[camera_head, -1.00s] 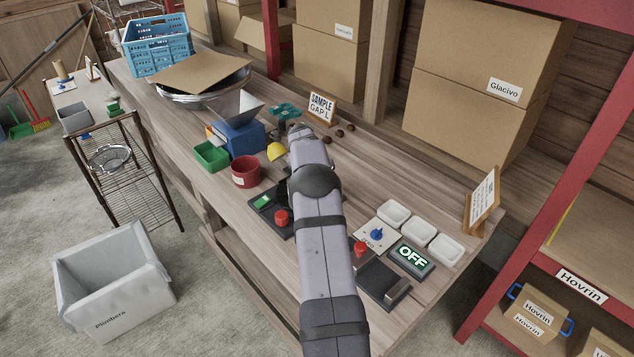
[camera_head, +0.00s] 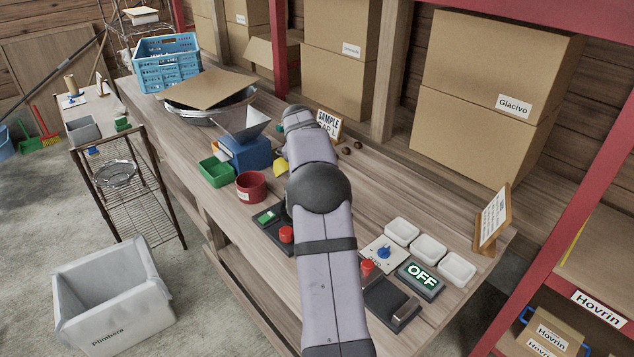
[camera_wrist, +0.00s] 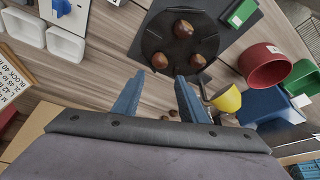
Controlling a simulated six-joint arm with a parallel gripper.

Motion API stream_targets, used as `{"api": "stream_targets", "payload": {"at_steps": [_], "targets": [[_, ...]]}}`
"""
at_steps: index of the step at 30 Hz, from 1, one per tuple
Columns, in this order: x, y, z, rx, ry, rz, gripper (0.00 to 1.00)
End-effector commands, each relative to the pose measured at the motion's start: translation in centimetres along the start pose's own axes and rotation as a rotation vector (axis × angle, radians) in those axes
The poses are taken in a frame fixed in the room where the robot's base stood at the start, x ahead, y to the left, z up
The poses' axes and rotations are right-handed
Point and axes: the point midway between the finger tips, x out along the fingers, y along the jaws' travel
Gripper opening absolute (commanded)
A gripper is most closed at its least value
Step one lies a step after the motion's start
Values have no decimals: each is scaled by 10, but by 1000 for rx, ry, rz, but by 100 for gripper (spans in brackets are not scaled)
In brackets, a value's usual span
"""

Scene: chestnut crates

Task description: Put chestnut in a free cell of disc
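The dark round disc (camera_wrist: 152,42) is in the wrist view, ahead of my gripper. Brown chestnuts sit on it at its top (camera_wrist: 183,28), lower left (camera_wrist: 159,60) and lower right (camera_wrist: 197,62). My gripper (camera_wrist: 160,76) has its two blue fingers apart, with nothing clearly held between them. The lower-left chestnut shows just past the fingertips. Loose chestnuts (camera_wrist: 173,112) lie on the table at the lower middle of the wrist view. In the head view, loose chestnuts (camera_head: 358,145) lie near the sample sign, while my arm hides the gripper and most or all of the disc.
A red pot (camera_head: 250,187), a green tray (camera_head: 216,172) and a blue device (camera_head: 247,153) stand left of my arm. A yellow cup (camera_wrist: 227,99) is near the disc. White trays (camera_head: 428,249) and an OFF display (camera_head: 421,280) are right of my arm.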

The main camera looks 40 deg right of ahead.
Motion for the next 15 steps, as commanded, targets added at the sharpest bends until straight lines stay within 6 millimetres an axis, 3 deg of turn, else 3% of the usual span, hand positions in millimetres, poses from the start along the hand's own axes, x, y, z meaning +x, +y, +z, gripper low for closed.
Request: {"api": "stream_targets", "payload": {"at_steps": [11,15], "targets": [[-9,0,1,-3,-1,0,39],[-13,-6,12,-35,-12,-7,39]]}}
